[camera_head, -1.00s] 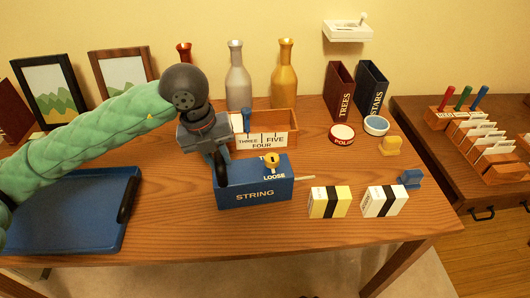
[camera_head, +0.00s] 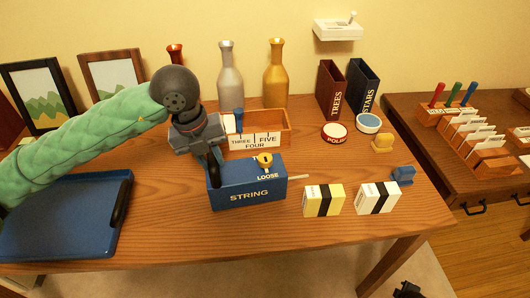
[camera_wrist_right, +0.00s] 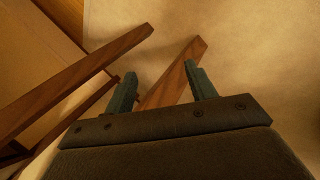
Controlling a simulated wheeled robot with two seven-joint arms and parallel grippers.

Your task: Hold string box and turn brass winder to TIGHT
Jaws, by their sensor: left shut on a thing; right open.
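The blue string box (camera_head: 250,195), lettered STRING, stands on the wooden desk. The brass winder (camera_head: 265,160) sits on its top, between the word LOOSE in front and a mostly hidden word behind starting with T. A pale string end sticks out of the box's right side. My left gripper (camera_head: 213,172) is shut on the left end of the box, hiding part of that end. My right gripper (camera_wrist_right: 162,88) is open and empty in the right wrist view, below the desk among wooden legs. The box is not visible there.
A card tray (camera_head: 285,127) stands behind the box, with bottles behind it. Yellow (camera_head: 323,200) and white (camera_head: 376,198) cartons stand to the right, near the front edge. A blue tray (camera_head: 65,215) lies left. Desk legs (camera_wrist_right: 180,75) are close to my right gripper.

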